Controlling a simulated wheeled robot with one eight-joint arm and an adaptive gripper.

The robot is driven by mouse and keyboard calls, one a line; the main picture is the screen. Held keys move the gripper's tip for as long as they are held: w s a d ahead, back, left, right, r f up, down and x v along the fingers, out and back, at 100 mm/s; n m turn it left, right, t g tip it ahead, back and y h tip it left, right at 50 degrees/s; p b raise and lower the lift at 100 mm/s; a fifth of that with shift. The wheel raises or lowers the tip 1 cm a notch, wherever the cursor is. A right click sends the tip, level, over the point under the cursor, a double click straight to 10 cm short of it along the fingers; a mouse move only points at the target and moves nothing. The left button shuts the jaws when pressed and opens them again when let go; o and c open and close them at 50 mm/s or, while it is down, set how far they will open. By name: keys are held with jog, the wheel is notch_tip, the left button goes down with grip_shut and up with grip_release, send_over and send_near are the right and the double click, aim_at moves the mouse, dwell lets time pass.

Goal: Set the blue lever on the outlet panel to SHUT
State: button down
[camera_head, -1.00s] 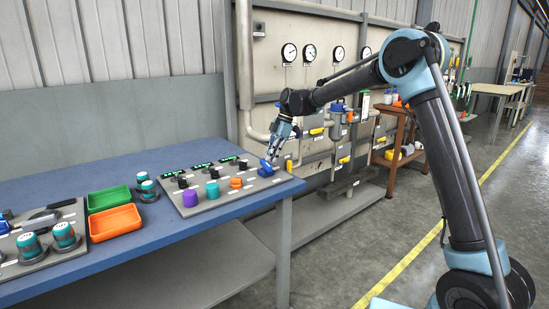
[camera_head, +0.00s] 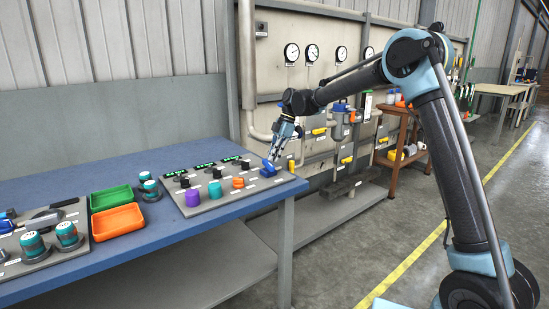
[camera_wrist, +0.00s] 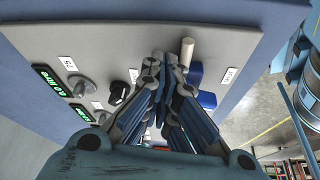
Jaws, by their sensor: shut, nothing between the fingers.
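The blue lever (camera_head: 267,171) is at the right end of the grey sloped panel (camera_head: 222,203) on the blue table. My gripper (camera_head: 271,160) points down at the lever, its shut fingertips at or just above it. In the wrist view the fingers (camera_wrist: 164,60) are together with nothing between them. Blue parts of the lever (camera_wrist: 207,99) show just right of the fingers, partly hidden by them. I cannot tell whether the fingers touch it. A white label (camera_wrist: 231,75) stands right of the lever, too small to read.
Black, purple, teal and orange knobs and green displays share the panel. A pale peg (camera_wrist: 187,48) stands close to the fingertips. Green (camera_head: 110,197) and orange (camera_head: 117,221) trays lie to the left. Pipes and gauges line the wall behind.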

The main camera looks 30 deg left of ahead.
dwell(0.4)
jog(key=w+d, duration=0.1)
jog(key=w, duration=0.1)
jog(key=w+d, duration=0.1)
jog(key=d, duration=0.1)
jog(key=shift+w, duration=0.35)
jog(key=v, duration=0.9)
jog(key=shift+s+r, duration=0.15)
jog(key=shift+r, duration=0.3)
